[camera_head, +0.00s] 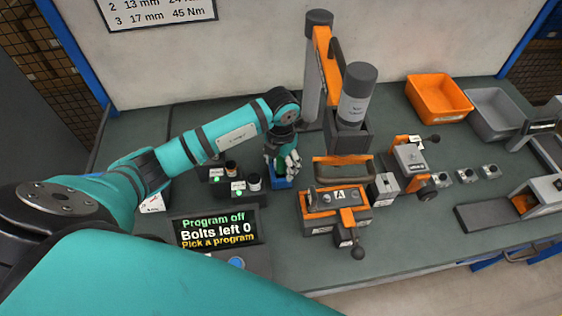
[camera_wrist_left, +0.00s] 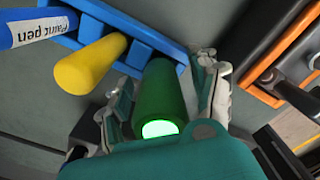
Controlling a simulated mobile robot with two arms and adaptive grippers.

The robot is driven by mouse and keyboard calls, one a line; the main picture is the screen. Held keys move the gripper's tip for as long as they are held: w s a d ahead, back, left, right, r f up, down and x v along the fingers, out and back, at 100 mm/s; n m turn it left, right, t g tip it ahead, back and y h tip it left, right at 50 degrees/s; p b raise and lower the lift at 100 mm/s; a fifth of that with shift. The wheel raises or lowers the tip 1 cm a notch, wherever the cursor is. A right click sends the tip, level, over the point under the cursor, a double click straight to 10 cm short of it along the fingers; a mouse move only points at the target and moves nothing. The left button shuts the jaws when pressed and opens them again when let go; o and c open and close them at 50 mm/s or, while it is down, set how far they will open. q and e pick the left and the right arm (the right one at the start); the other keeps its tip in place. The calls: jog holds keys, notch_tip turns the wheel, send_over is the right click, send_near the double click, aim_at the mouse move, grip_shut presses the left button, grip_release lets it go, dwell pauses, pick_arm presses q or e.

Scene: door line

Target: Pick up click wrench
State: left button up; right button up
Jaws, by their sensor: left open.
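In the left wrist view, a blue rack (camera_wrist_left: 92,12) holds a row of handles. The green handle (camera_wrist_left: 160,95) has a bright, lit end and no readable label, so I cannot tell if it is the click wrench. My left gripper (camera_wrist_left: 167,85) is open, with one finger on each side of the green handle; contact is unclear. In the head view my left gripper (camera_head: 286,160) is over the blue rack (camera_head: 281,183), hiding most of it. My right gripper is not in view.
An orange-and-grey fixture (camera_head: 335,200) is close on the right, with a tall post and grey cylinder (camera_head: 357,95) behind. A display (camera_head: 216,231) stands at the front left.

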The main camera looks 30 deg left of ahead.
pick_arm(q)
jog(key=c, duration=1.2)
